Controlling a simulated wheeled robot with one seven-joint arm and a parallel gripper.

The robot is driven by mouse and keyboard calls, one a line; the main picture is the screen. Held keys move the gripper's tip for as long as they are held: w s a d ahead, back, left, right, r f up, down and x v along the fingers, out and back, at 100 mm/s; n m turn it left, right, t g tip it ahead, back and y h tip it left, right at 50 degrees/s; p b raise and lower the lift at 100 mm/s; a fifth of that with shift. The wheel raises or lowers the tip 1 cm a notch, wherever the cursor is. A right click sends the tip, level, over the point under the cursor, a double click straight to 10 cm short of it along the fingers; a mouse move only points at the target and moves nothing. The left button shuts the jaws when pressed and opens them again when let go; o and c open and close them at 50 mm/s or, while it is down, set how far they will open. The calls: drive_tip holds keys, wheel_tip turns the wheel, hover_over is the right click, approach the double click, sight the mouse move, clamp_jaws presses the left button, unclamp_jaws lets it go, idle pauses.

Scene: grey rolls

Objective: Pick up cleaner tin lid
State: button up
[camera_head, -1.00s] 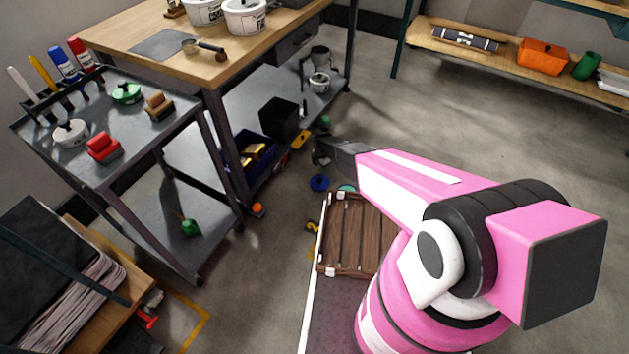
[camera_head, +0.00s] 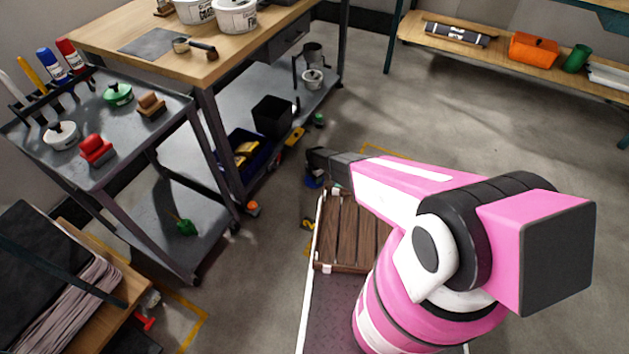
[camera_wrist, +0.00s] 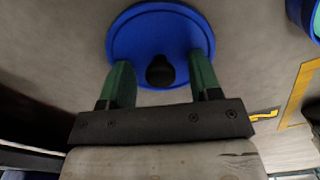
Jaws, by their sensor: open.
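A round blue lid with a black knob (camera_wrist: 160,72) lies on the floor in the wrist view. I take it to be the cleaner tin lid. My gripper (camera_wrist: 158,64) is open, with its two green fingers on either side of the knob, over the lid; I cannot tell whether they touch it. In the head view my gripper (camera_head: 314,160) points down at the floor beside the workbench. A bit of blue (camera_head: 313,182) shows just under it, mostly hidden.
A blue container (camera_wrist: 311,18) with a teal inside stands at the wrist view's upper right. A wooden crate (camera_head: 340,235) sits near my arm. The workbench (camera_head: 235,60) and grey cart (camera_head: 85,165) stand at left. Open floor (camera_head: 440,120) lies beyond my arm.

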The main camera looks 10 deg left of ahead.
drive_tip(key=shift+f, duration=0.1)
drive_tip(key=c, duration=1)
drive_tip(key=shift+r, duration=0.2)
